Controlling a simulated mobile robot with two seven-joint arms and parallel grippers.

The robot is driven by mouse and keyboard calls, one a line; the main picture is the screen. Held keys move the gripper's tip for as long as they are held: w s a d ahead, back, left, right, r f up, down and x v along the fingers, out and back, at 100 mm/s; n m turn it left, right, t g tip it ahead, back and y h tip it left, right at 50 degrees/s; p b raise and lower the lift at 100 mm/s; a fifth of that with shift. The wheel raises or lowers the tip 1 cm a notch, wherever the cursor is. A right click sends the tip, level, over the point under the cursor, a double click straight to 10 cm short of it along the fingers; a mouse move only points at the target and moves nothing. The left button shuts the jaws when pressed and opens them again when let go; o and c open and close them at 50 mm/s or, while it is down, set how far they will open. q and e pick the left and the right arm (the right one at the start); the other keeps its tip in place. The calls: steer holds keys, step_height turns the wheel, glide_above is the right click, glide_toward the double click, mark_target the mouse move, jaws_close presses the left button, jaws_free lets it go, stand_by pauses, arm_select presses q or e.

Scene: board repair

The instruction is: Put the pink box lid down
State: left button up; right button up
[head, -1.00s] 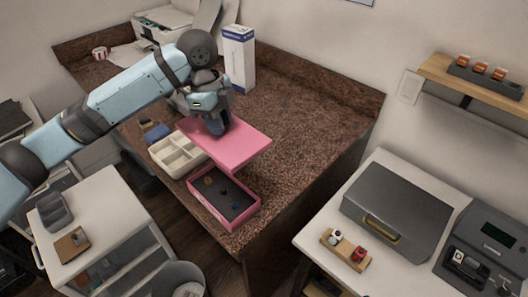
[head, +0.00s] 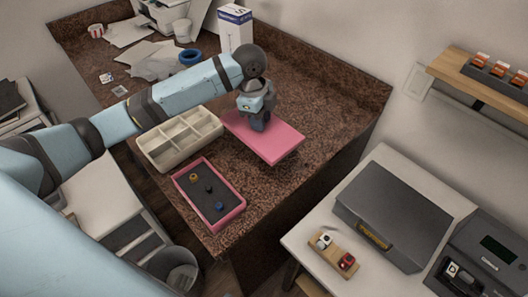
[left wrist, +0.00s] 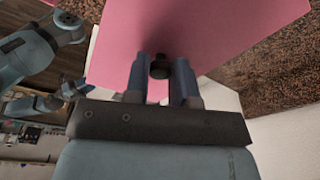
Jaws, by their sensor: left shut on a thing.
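The pink box lid (head: 270,139) is a flat pink panel over the brown speckled counter, right of the open pink box. My left gripper (head: 258,122) is above the lid and shut on its dark knob (left wrist: 160,67), which shows between the two fingers in the left wrist view. The pink lid (left wrist: 215,30) fills much of that view. I cannot tell for certain whether the lid touches the counter.
A cream divided tray (head: 180,139) stands left of the lid. A white and blue carton (head: 235,27) and a blue tape roll (head: 190,57) are farther back. The counter (head: 325,95) is clear right of the lid.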

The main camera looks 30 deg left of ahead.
arm_select(q)
step_height(320, 180, down, 14)
steer(key=shift+w+r, duration=0.1)
steer(key=shift+r, duration=0.05)
arm_select(e)
steer(key=shift+w+d+r, duration=0.1)
steer(key=shift+r, duration=0.1)
arm_select(q)
steer(key=o, duration=0.9)
steer(key=r, duration=0.4)
steer(key=a+r, duration=0.1)
steer(key=r, duration=0.7)
steer(key=shift+a, duration=0.3)
arm_select(e)
steer(key=shift+f, duration=0.15)
arm_select(q)
steer(key=shift+f, duration=0.15)
